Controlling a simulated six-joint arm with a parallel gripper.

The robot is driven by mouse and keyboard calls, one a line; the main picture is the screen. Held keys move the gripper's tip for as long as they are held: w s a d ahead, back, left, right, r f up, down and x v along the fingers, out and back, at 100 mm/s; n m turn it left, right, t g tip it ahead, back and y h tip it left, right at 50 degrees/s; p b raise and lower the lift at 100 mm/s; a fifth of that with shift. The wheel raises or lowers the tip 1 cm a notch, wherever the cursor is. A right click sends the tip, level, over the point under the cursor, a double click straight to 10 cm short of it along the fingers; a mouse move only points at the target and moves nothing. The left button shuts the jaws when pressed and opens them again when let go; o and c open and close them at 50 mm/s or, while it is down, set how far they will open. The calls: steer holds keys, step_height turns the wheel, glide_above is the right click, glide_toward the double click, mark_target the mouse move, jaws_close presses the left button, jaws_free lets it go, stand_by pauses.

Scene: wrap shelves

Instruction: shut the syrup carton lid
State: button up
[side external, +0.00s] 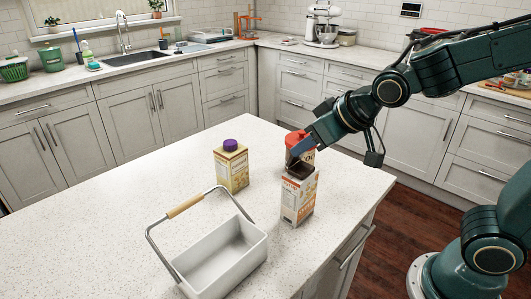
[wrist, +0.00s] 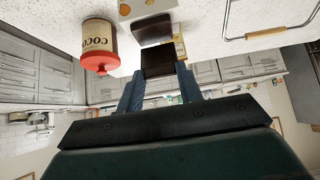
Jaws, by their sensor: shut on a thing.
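The syrup carton (side external: 298,203), white and orange with round food pictures, stands upright near the right edge of the island. Its dark brown lid (side external: 300,171) is at the top; the wrist view shows a dark flap (wrist: 158,62) standing out from the dark carton top (wrist: 152,30), so the lid looks open. My gripper (side external: 298,156) is above and behind the carton. In the wrist view its blue fingers (wrist: 160,76) close on the flap from both sides. Part of the lid is hidden by the fingers.
A cocoa tin with a red lid (wrist: 97,45) stands close beside the carton. A yellow carton with a purple cap (side external: 231,168) is to the left. A white basket (side external: 222,262) with a raised handle is at the front. The island's left side is clear.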

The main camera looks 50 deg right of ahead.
steer(key=shift+s+t, duration=0.15)
steer(key=shift+t, duration=0.15)
stand_by(0.4)
steer(key=o, duration=1)
steer(key=shift+f, duration=0.1)
steer(key=shift+s, duration=0.1)
steer(key=v, duration=1.3)
steer(key=shift+s+r, duration=0.15)
steer(key=shift+r, duration=0.1)
